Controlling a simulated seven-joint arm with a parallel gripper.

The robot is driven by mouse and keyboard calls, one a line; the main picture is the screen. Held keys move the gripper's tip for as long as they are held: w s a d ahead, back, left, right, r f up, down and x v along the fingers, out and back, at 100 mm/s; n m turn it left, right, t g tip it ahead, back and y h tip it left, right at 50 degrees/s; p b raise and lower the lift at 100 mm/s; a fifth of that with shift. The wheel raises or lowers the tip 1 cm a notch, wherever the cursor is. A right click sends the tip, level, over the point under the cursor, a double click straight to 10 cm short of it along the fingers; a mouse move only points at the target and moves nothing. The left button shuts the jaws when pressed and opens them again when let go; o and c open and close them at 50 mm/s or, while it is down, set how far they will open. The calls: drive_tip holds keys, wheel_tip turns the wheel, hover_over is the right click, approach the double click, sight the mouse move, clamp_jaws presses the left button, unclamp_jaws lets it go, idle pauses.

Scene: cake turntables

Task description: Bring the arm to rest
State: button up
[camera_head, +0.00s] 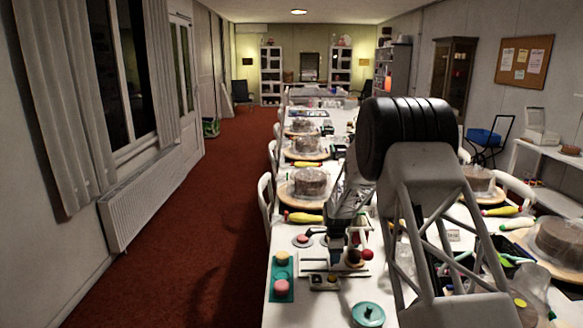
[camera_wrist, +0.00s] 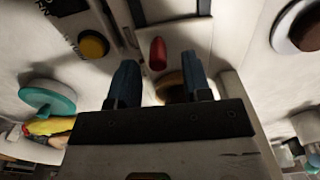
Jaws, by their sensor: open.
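My arm reaches over the long white table (camera_head: 340,306) in the head view. My gripper (camera_head: 343,256) points down low over the near part of the table, beside small red and brown round items (camera_head: 367,255). In the wrist view its two dark blue fingers (camera_wrist: 160,78) stand apart. A red rounded item (camera_wrist: 157,54) and part of a brown round thing (camera_wrist: 170,92) show between and beyond the fingers. I see nothing gripped. My arm hides part of the table's middle and right side.
A green tray (camera_head: 281,297) with pink and tan pieces lies left of my gripper. A teal lidded dish (camera_head: 368,314) is in front. Cakes on turntables (camera_head: 308,184) line the table. White chairs (camera_head: 265,193) stand along its left side. Red carpet (camera_head: 190,220) on the left is clear.

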drive_tip(key=shift+s, duration=0.1)
drive_tip(key=shift+s+a+r, duration=0.25)
drive_tip(key=shift+r, duration=0.1)
drive_tip(key=s+d+r+n+t, duration=0.1)
drive_tip(key=s+r+n, duration=0.8)
drive_tip(key=s+r, duration=1.75)
drive_tip(key=s+d+r+n, duration=0.1)
drive_tip(key=s+n, duration=0.3)
drive_tip(key=s, duration=1.3)
drive_tip(key=s+r+n+t, duration=0.1)
drive_tip(key=s+n, duration=0.3)
drive_tip(key=s, duration=1.4)
drive_tip(key=shift+d+r+n+t, duration=0.3)
drive_tip(key=shift+d+r+n, duration=0.1)
drive_tip(key=shift+r, duration=0.4)
